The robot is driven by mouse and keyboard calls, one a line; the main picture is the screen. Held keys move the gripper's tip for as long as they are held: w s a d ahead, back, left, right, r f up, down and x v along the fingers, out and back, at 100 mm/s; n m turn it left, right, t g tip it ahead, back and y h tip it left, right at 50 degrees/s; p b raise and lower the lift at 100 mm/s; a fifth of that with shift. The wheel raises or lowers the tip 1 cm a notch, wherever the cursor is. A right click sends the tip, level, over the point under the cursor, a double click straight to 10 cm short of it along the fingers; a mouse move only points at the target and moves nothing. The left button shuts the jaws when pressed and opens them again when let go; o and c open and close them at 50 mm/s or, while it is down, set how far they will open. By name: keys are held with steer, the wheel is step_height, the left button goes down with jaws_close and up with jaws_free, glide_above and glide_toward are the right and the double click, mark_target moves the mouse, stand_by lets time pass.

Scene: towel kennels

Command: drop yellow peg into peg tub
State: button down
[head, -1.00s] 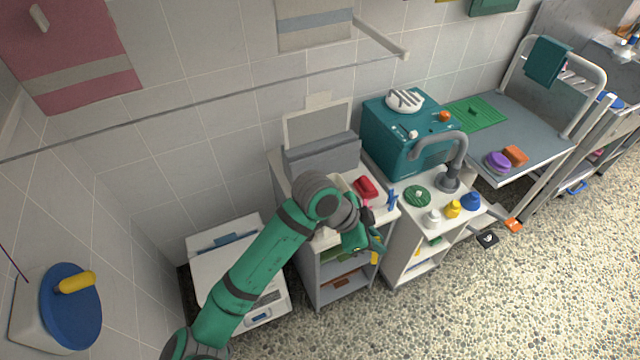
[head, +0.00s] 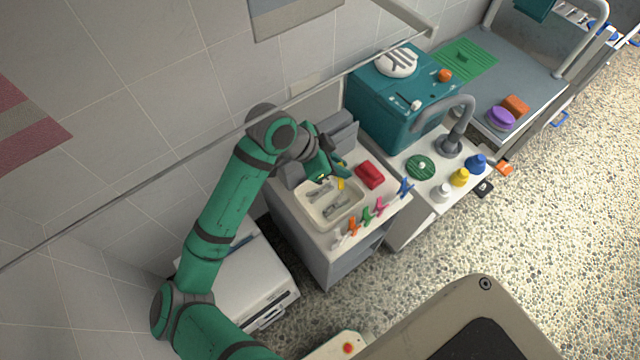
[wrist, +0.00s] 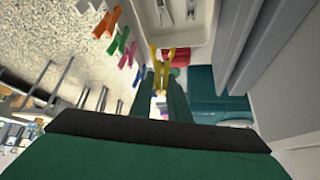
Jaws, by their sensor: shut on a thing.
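The yellow peg (wrist: 164,62) is held between the fingertips of my gripper (wrist: 163,82) in the wrist view. In the head view the yellow peg (head: 341,183) shows small below my gripper (head: 333,174). A white open tub (head: 357,213) with grey items inside stands on the cabinet top; I take it for the peg tub. My gripper is shut on the peg near the tub's far right corner in the head view. The tub (wrist: 203,40) also shows in the wrist view, just beyond the peg. I cannot tell the peg's height above it.
Several coloured pegs, including a green peg (head: 366,215) and a blue peg (head: 405,187), line the cabinet's front edge. A red object (head: 370,174) lies right of the tub. A grey block (head: 338,130) stands behind. A teal box (head: 385,100) and a tap (head: 452,135) are further right.

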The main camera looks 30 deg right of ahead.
steer(key=shift+w+f, duration=0.35)
steer(key=shift+f, duration=0.05)
steer(key=shift+s+f, duration=0.2)
steer(key=shift+f, duration=2.4)
steer(key=c, duration=1.6)
jaws_free()
steer(key=shift+r, duration=0.15)
steer(key=v, duration=1)
steer(key=shift+w+a+r, duration=0.1)
steer(key=shift+a+r, duration=0.1)
steer(key=shift+a, duration=0.05)
steer(key=shift+d, duration=0.1)
